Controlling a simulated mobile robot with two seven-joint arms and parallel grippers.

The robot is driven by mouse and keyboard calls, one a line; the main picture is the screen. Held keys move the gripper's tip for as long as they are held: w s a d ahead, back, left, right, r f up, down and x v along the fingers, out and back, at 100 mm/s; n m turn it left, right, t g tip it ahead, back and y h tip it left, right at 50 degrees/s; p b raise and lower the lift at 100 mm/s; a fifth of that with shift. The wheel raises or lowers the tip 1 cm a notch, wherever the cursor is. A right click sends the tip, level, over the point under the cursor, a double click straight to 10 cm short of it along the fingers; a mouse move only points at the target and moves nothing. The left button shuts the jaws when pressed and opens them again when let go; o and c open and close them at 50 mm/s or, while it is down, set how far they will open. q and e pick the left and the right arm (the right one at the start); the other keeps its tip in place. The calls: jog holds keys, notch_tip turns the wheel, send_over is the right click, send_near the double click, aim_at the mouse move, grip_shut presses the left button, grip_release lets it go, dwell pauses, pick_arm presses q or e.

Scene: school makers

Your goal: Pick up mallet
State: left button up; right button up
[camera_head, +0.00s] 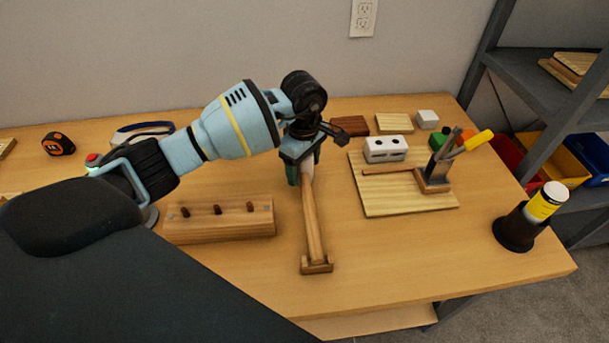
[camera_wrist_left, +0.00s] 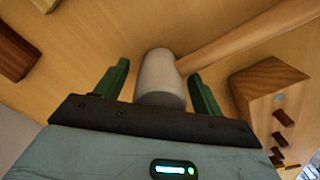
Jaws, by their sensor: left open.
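The mallet has a pale grey head and a long wooden handle (camera_head: 312,222). It lies on the table, the handle running toward the front edge and ending at a small wooden holder (camera_head: 317,266). My left gripper (camera_head: 304,170) is over the head end, pointing down, and covers much of the head. In the left wrist view, the mallet head (camera_wrist_left: 160,82) sits between the two green fingers of my left gripper (camera_wrist_left: 159,70). Gaps show on both sides, so the fingers are open around it. My right gripper is not in view.
A wooden block with pegs (camera_head: 222,222) stands left of the handle. To the right is a light board (camera_head: 390,202) with a white block (camera_head: 386,149) and a tool holder (camera_head: 433,180). A yellow-labelled bottle (camera_head: 546,203) stands near the right edge.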

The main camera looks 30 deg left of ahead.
pick_arm(q)
jog(key=shift+c, duration=0.3)
jog(key=c, duration=1.3)
jog(key=shift+r, duration=0.1)
notch_tip(320, 180, up, 10)
jog(key=shift+f, duration=0.1)
